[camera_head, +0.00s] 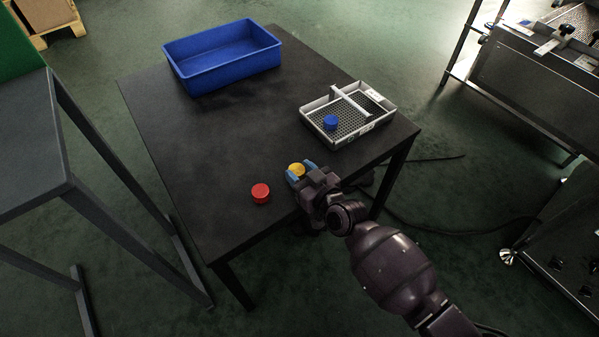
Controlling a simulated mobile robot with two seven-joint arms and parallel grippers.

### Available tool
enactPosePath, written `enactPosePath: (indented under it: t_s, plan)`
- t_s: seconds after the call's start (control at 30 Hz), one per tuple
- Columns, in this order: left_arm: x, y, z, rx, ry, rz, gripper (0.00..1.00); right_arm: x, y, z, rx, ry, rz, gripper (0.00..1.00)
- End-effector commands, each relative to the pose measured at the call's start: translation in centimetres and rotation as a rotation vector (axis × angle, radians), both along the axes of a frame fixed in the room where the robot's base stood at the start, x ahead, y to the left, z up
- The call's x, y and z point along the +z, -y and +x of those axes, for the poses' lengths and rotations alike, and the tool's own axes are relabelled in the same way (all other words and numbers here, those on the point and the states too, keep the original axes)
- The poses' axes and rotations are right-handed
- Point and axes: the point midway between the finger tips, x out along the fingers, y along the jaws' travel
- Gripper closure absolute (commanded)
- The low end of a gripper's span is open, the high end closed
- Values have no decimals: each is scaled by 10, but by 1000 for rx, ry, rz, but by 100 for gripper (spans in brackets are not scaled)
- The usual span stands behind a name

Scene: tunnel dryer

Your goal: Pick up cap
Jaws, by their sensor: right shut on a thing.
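A yellow cap (296,169) is between the blue fingertips of my right gripper (299,171), near the front edge of the black table. The right gripper is shut on it. I cannot tell whether the cap is touching the tabletop. A red cap (261,193) sits on the table to the left of the gripper, apart from it. A blue cap (331,122) lies in the left part of a grey mesh tray (318,137). My left gripper is not in view.
The black table (210,150) has a large blue bin (200,83) at its back. Its middle is clear. A grey-framed table (70,180) stands to the left. A metal machine (530,80) stands at the right, and a dark cable (430,226) lies on the green floor.

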Motion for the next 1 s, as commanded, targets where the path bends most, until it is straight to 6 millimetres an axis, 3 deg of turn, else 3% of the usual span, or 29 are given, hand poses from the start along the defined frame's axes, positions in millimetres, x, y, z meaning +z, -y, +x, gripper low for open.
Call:
enactPosePath:
  t_s: [0.23,0.6,0.8,1.0]
  plan:
    - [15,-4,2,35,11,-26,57,61,0,4,-2,22,4,80]
    - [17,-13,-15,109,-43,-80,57,153,0,2,-1,18,3,80]
    - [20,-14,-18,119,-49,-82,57,183,0,2,-1,11,3,80]
    - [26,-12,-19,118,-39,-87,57,195,0,1,-1,6,2,80]
